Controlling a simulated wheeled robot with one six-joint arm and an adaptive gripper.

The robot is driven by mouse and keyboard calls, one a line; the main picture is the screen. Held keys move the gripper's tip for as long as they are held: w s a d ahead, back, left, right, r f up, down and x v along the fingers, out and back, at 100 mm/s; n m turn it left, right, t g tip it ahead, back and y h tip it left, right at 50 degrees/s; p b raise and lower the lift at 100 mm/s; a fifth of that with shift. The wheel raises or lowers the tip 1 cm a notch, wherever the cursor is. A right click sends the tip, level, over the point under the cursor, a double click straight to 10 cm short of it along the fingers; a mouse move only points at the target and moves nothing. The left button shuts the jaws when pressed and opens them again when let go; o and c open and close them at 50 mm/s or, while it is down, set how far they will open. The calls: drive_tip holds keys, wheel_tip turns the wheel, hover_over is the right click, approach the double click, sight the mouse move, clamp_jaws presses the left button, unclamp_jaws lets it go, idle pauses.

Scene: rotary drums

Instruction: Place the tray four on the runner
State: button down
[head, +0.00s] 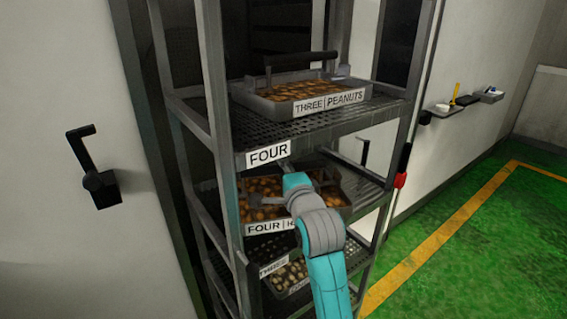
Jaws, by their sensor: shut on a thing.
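Tray four (270,227), a grey tray of brown nuts with a front label starting "FOUR", sits in the rack at the middle shelf level. The rest of its label is hidden behind my arm. My gripper (322,179) is over the tray, largely covered by my teal and grey wrist. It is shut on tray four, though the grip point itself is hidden. I cannot tell whether the tray is lifted off its shelf. No part clearly identifiable as the runner shows.
The metal rack (221,120) has close uprights around the tray. Above, a tray labelled "THREE | PEANUTS" (318,103) stands on a shelf marked "FOUR" (268,153). Another nut tray (290,277) sits below. Green floor (470,250) is open at right; a door handle (97,183) juts out left.

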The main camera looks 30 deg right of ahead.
drive_tip(key=shift+f, duration=2.5)
drive_tip(key=shift+f, duration=0.1)
drive_tip(key=c, duration=1)
unclamp_jaws()
drive_tip(key=shift+f, duration=0.15)
drive_tip(key=shift+r, duration=0.2)
drive_tip(key=v, duration=1.2)
drive_tip(key=shift+f, duration=0.1)
